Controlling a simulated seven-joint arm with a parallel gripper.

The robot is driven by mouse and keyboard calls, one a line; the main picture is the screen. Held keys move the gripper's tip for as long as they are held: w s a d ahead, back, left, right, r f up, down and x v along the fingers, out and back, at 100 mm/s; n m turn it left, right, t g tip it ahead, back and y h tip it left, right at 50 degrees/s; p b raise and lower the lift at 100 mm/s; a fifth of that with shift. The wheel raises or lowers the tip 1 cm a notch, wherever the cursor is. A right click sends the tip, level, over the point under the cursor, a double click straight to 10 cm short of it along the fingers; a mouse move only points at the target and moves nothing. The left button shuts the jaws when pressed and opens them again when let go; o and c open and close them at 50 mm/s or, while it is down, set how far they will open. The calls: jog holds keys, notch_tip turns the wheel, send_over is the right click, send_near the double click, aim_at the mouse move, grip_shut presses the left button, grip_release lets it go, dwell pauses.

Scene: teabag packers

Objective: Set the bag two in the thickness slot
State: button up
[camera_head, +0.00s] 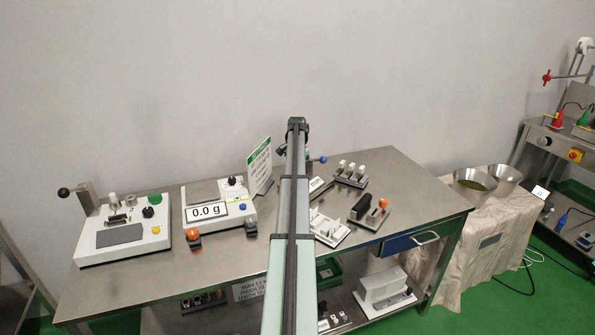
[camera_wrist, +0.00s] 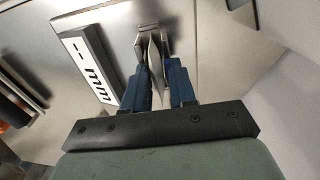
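In the wrist view, a pale, thin bag (camera_wrist: 156,62) stands on edge between the two blue fingers of my gripper (camera_wrist: 158,72). Its far end lies at the metal slot (camera_wrist: 149,36) of the thickness gauge. How deep it sits in the slot I cannot tell. The fingers stand a little apart on either side of the bag; whether they press on it is not clear. The gauge's display (camera_wrist: 92,65) reads "-- mm" just left of the slot. In the head view the display (camera_head: 316,184) shows beside my arm, which hides the gripper and slot.
On the steel table (camera_head: 400,178), a scale (camera_head: 207,211) reading 0.0 g and a white lever device (camera_head: 122,237) stand left. A rack with white pieces (camera_head: 350,174), a white fixture (camera_head: 328,229) and a black-handled device (camera_head: 368,212) stand right of my arm, close to the gauge.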

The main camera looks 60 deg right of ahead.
jog(key=shift+s+a+f, duration=0.2)
jog(key=shift+s+f, duration=0.15)
jog(key=shift+s, duration=0.1)
jog(key=r, duration=1.3)
jog(key=shift+w+d, duration=0.15)
jog(key=shift+w, duration=0.05)
dwell(0.6)
